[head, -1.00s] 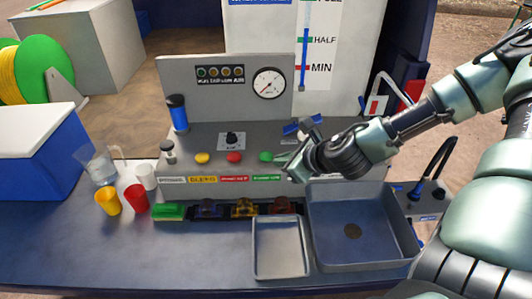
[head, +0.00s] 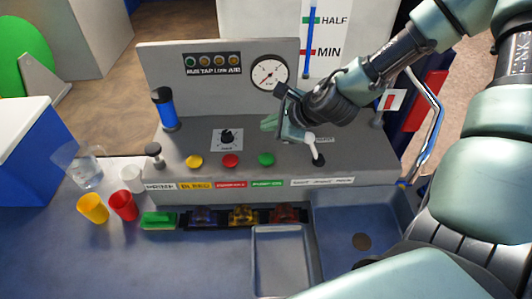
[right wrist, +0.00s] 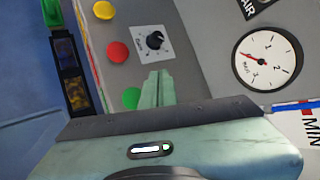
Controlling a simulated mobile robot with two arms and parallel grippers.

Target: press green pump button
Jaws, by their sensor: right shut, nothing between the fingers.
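The green pump button (head: 266,159) is a round cap on the grey control panel (head: 350,165), right of the red button (head: 230,160) and yellow button (head: 195,160). A green label (head: 267,184) sits below it. My right gripper (head: 268,123) is shut and empty, held above and behind the green button, apart from it. In the right wrist view the shut fingers (right wrist: 158,80) point over the panel. The green button (right wrist: 131,98) shows just left of them, partly covered by my gripper. My left gripper is not in view.
A black knob (head: 227,137) sits behind the buttons, with a pressure gauge (head: 269,73) on the back panel. A white-tipped lever (head: 316,152) stands right of the green button. Cups, a blue sink (head: 325,225) and a grey tray (head: 257,262) are in front.

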